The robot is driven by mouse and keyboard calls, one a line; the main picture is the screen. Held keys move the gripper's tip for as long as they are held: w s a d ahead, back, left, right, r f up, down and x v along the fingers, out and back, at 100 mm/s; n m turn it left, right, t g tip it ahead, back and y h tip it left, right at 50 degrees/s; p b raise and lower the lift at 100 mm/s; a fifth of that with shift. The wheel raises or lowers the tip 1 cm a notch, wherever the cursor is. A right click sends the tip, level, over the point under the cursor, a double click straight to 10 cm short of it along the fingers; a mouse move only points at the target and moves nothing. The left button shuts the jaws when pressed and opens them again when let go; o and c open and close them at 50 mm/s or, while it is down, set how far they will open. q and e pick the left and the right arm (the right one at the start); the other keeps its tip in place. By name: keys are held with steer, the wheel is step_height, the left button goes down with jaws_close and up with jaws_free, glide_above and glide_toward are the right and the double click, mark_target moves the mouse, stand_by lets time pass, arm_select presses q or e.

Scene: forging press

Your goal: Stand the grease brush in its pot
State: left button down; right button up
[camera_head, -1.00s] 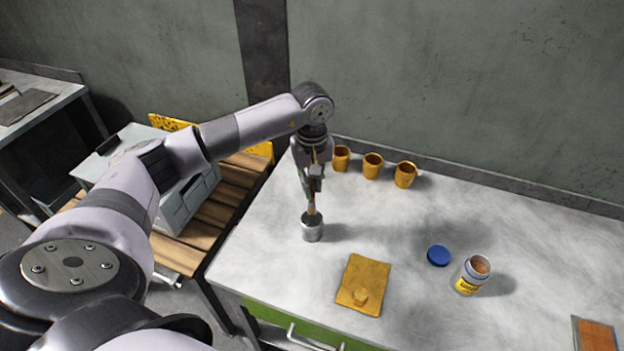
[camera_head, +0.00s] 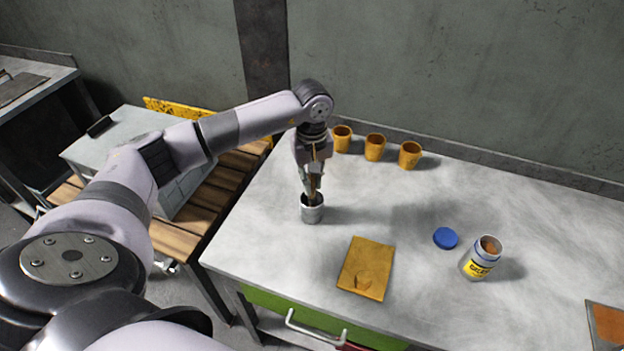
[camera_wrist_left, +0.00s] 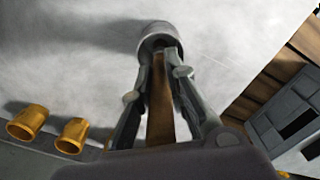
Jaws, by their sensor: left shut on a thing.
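My left gripper (camera_head: 312,184) is shut on the grease brush (camera_head: 316,183), a brown-handled brush held roughly upright. It is directly above a small grey metal pot (camera_head: 312,214) on the pale bench. The brush's lower end reaches down into the pot's mouth; its tip is hidden. In the left wrist view the brush handle (camera_wrist_left: 160,105) runs between the two fingers (camera_wrist_left: 157,82) toward the pot (camera_wrist_left: 158,40). The fingertips are close to the pot's rim; I cannot tell if they touch it. My right gripper is not in view.
Three orange cups (camera_head: 375,148) stand along the back edge. A blue lid (camera_head: 446,238) and an open grease jar (camera_head: 481,260) are to the right. The bench between is clear.

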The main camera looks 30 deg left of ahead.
arm_select(q)
steer(key=c, duration=1.5)
jaws_free()
step_height(320, 180, up, 12)
steer(key=shift+r, duration=0.1)
steer(key=shift+s, duration=0.1)
